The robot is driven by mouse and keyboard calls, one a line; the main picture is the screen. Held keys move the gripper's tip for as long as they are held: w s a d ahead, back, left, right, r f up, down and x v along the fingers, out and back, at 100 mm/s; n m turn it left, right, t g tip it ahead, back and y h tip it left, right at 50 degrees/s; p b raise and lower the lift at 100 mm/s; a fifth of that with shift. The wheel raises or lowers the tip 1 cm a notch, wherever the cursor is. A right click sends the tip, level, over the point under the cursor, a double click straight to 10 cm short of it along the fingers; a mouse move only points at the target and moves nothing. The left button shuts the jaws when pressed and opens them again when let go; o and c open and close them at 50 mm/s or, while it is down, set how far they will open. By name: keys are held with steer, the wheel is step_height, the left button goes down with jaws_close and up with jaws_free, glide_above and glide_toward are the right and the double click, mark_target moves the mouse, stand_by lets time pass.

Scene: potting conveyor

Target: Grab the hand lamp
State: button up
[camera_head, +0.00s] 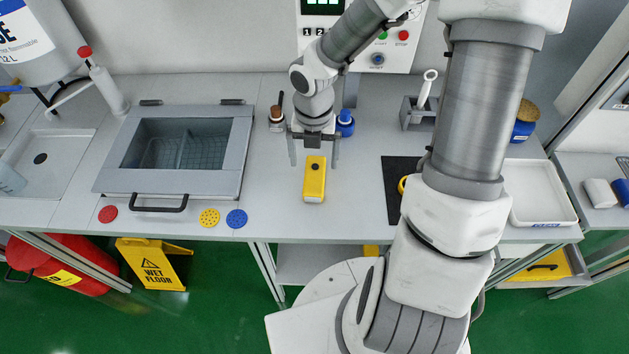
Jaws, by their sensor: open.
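A yellow, box-shaped thing with a black round spot on top, which I take for the hand lamp (314,185), lies on the grey worktop, its long side running front to back. My gripper (314,161) points down over its far end. The two fingers are spread, one on each side of that end in the picture, with a gap showing on both sides. Nothing is held. How high the fingertips are above the worktop I cannot tell.
A blue-capped bottle (345,123) and a brown-capped jar (277,119) stand close behind my gripper. A lidded basin (245,150) is at left, with red, yellow and blue discs (237,218) before it. A black mat (393,168) lies at right, partly hidden by my arm.

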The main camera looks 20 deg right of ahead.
mark_target(315, 177)
steer(key=f+b, duration=0.2)
steer(key=f, duration=0.5)
steer(key=shift+s, duration=0.2)
steer(key=c, duration=1.5)
